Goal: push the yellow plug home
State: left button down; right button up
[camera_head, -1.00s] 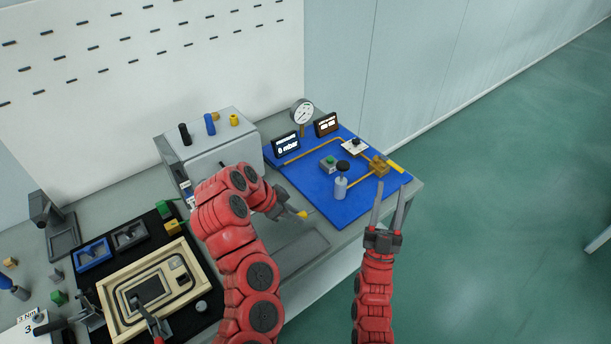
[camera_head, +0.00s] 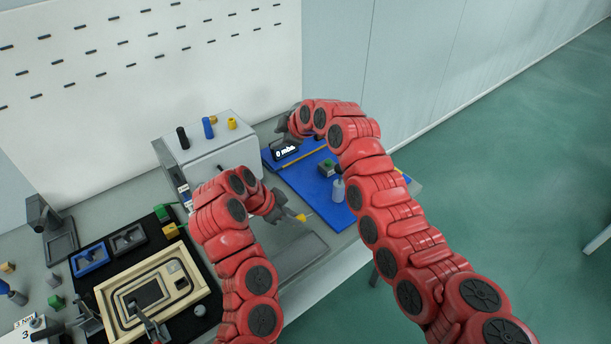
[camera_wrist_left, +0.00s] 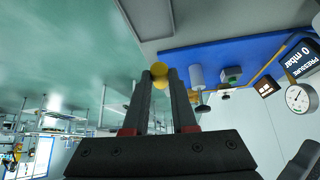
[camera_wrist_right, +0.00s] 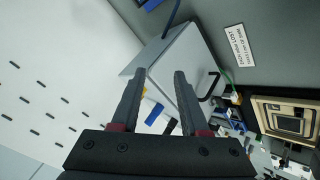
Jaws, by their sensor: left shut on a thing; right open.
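My left gripper (camera_head: 293,212) is shut on a small yellow plug (camera_head: 301,217), held over the front of the bench, left of the blue board. The left wrist view shows the yellow plug (camera_wrist_left: 159,70) between the fingertips. Another yellow piece (camera_head: 232,124) stands on top of the grey box, beside a blue and a black one. My right gripper (camera_head: 283,122) is near the back of the blue board, right of the box, with its fingertips hard to make out there. In the right wrist view its open, empty fingers (camera_wrist_right: 160,72) point toward the box (camera_wrist_right: 188,68).
My right arm crosses over the blue board (camera_head: 307,182) and hides its gauge and right side. A pressure display (camera_head: 285,150) and a grey cylinder (camera_head: 338,188) still show. A wooden frame fixture (camera_head: 198,286) lies on a black mat at left. The floor at right is open.

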jog(key=s+d+n+g+h, duration=0.15)
jog(key=s+n+g, duration=0.25)
jog(key=s, duration=0.4)
jog(key=n+g+h, duration=0.3)
jog(key=h, duration=0.2)
send_over(303, 217)
jog(key=w, duration=0.1)
jog(key=shift+y, duration=0.25)
jog(key=f, duration=1.1)
jog(key=shift+w+d, duration=0.15)
jog(key=shift+d, duration=0.25)
pick_arm(q)
jog(key=shift+d, duration=0.1)
pick_arm(e)
grip_shut()
pick_arm(q)
jog(key=c, duration=0.6)
grip_release()
jog(key=shift+c, duration=0.2)
